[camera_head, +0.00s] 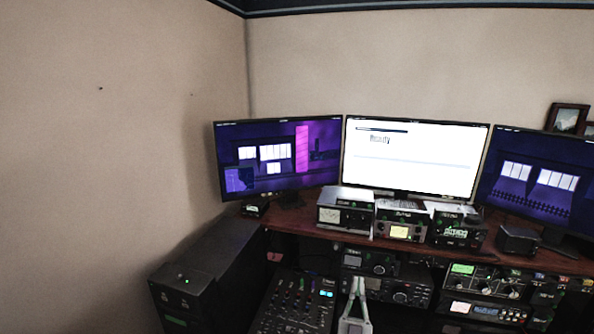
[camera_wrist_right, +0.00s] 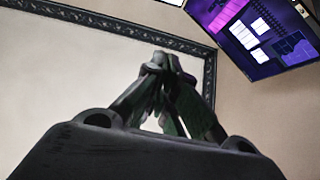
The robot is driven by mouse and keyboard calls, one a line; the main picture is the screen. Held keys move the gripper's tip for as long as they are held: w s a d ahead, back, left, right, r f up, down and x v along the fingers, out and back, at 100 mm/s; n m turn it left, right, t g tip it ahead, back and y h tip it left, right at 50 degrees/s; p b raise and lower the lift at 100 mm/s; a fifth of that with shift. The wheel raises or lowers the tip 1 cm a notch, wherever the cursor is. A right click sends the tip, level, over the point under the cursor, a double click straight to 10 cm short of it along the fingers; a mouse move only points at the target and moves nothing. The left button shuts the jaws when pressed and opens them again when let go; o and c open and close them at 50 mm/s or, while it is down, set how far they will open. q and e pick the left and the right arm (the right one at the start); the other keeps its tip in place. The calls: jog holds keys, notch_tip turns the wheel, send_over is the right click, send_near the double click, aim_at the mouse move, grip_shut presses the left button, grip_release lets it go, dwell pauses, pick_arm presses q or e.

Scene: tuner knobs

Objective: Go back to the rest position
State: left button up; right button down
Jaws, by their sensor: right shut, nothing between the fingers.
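My right gripper (camera_head: 357,284) shows at the bottom middle of the head view, pale grey, in front of the lower shelf of radio gear. Its fingers point up and meet at the tips. In the right wrist view the dark fingers (camera_wrist_right: 165,66) come together with nothing between them. They are seen against a plain wall and a dark ornate trim. My left gripper is in neither view.
A wooden desk (camera_head: 304,230) carries three monitors, with the white-screened one (camera_head: 414,158) in the middle. Several radio units stand on and below it. A mixer (camera_head: 293,303) lies left of my gripper. A black cabinet (camera_head: 212,262) stands at the left.

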jog(key=s+a+f+n+g+y, duration=0.2)
jog(key=a+f+n+g+y, duration=0.3)
jog(key=f+n+g+y, duration=0.45)
jog(key=s+d+f+m+g+h, duration=0.1)
jog(key=s+d+f+m+g, duration=0.2)
jog(key=s, duration=0.4)
jog(key=s+d+f+g+h, duration=0.1)
jog(key=s+d+f+g, duration=0.1)
jog(key=s+d+g, duration=0.45)
jog(key=s+d+f+m+g+h, duration=0.1)
jog(key=s+d+f+m+g, duration=0.15)
jog(key=s, duration=0.65)
notch_tip(320, 180, down, 39)
jog(key=s+g+b, duration=0.2)
jog(key=s+b, duration=0.1)
jog(key=b, duration=0.2)
jog(key=s+d+f+b, duration=0.2)
jog(key=s+f, duration=0.9)
jog(key=f, duration=0.1)
jog(key=s+d+f+g+b, duration=0.1)
jog(key=s+d+f+b, duration=0.1)
jog(key=s+f, duration=0.8)
notch_tip(320, 180, down, 2)
jog(key=shift+s+f+n+b, duration=0.25)
jog(key=shift+s+n+b, duration=0.15)
jog(key=shift+b, duration=0.15)
